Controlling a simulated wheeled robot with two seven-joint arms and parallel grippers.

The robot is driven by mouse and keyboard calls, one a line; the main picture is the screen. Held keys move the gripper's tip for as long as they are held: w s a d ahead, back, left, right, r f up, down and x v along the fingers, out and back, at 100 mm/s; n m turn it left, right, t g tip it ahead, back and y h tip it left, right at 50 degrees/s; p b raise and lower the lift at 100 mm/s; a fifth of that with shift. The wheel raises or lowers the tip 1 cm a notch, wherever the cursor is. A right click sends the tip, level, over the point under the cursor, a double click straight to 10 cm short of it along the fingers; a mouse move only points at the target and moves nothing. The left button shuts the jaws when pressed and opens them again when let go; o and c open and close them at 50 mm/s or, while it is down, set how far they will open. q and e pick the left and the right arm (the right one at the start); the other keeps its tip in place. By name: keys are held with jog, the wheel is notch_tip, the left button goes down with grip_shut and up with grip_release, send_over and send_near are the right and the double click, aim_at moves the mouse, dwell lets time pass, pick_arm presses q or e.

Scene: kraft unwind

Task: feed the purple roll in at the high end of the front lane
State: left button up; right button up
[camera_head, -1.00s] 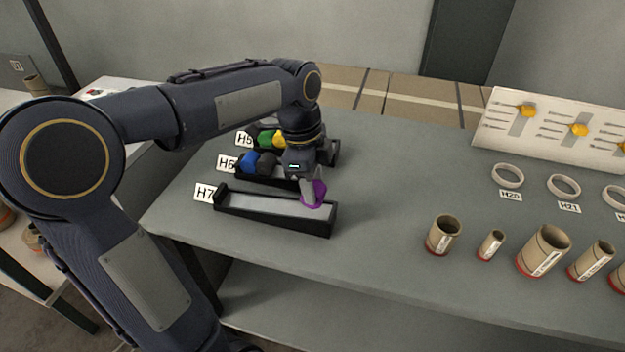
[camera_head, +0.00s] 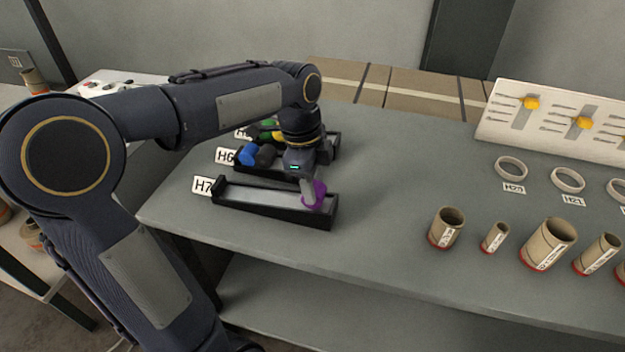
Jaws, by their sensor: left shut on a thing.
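The purple roll (camera_head: 315,196) is at the right end of the front lane (camera_head: 265,203), the black-walled sloped tray labelled H7. My left gripper (camera_head: 311,192) is shut on the purple roll and points down from above. The roll is partly hidden by the fingers; I cannot tell whether it touches the lane floor. The rest of the front lane is empty, with its grey floor bare. My right gripper is not in view.
Behind it, lane H6 (camera_head: 238,171) holds a blue roll (camera_head: 249,154) and a dark roll (camera_head: 265,156). A further lane with green and yellow rolls is partly hidden by my arm.

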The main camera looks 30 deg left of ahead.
pick_arm(q)
jog(key=shift+f, duration=0.15)
jog(key=o, duration=1.4)
notch_tip(320, 180, up, 9)
jog(key=p, duration=0.7)
jog(key=shift+f+p, duration=0.15)
jog(key=shift+p, duration=0.25)
jog(key=shift+f, duration=0.1)
jog(key=shift+s, duration=0.1)
dwell(1.6)
